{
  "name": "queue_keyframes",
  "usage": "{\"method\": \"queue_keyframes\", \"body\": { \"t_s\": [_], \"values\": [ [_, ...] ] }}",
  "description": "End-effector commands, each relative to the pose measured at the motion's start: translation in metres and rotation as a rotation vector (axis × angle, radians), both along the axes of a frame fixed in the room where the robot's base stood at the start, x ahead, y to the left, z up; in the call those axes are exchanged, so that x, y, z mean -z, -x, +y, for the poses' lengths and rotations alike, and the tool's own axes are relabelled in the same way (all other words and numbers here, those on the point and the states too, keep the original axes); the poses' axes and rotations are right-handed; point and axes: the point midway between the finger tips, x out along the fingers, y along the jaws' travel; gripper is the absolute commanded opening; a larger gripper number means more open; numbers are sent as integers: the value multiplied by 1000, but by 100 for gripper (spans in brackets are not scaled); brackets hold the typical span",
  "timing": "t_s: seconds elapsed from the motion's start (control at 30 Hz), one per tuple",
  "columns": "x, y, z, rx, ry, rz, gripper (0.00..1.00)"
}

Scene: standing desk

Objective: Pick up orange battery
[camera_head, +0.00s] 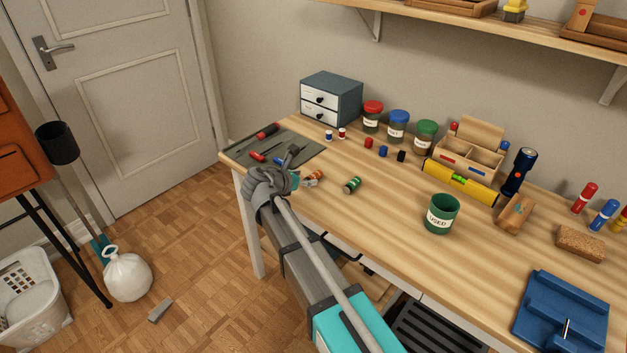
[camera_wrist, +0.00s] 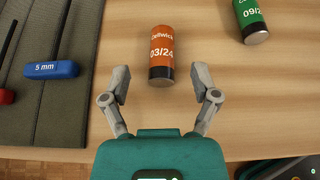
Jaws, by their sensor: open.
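In the wrist view the battery lies between and just beyond the fingertips, with clear gaps on both sides. In the head view my gripper (camera_head: 298,168) is at the desk's left front part.
A green battery (camera_wrist: 250,20) lies right of the orange one. A grey mat (camera_wrist: 50,112) with a blue 5 mm tool (camera_wrist: 52,69) is on the left. A green cup (camera_head: 441,213) stands farther right. The desk between cup and green battery is clear.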

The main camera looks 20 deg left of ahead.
Motion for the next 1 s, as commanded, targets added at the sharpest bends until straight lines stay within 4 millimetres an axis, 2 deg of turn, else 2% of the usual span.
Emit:
{"method": "queue_keyframes", "body": {
  "t_s": [0.1,0.3,0.9,1.0],
  "values": [
    [11,-11,-6,2,0,0,78],
    [16,-25,-12,2,-1,-1,78],
    [15,-26,-13,2,0,0,78],
    [16,-26,-13,4,0,0,59]
  ]
}}
